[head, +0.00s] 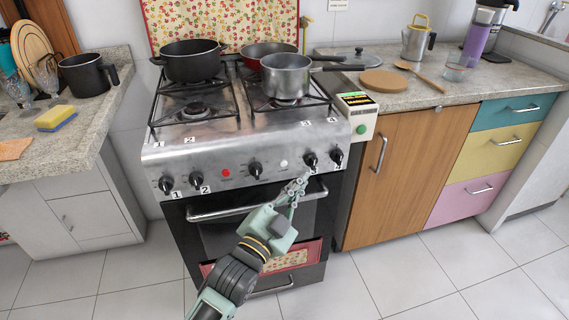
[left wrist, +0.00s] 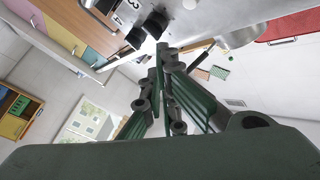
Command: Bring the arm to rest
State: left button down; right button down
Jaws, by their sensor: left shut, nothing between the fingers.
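My left arm reaches in from the bottom of the head view. My left gripper (head: 302,178) is shut and empty, in front of the stove's (head: 220,160) control panel. Its tips are just below and left of the black knob marked 3 (head: 310,160); whether they touch it I cannot tell. The knob marked 4 (head: 337,156) is a little further right. In the left wrist view the closed fingers (left wrist: 167,50) point at the panel, with two black knobs (left wrist: 155,23) just beyond them. My right gripper is not in view.
The oven door handle (head: 250,207) runs below the panel. A steel pot (head: 286,75) and a black pot (head: 190,60) stand on the stove. A wooden cabinet (head: 400,170) is at right, a counter (head: 90,120) at left. The tiled floor in front is clear.

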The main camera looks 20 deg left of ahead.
pick_arm(q)
jog(key=shift+f, duration=0.1)
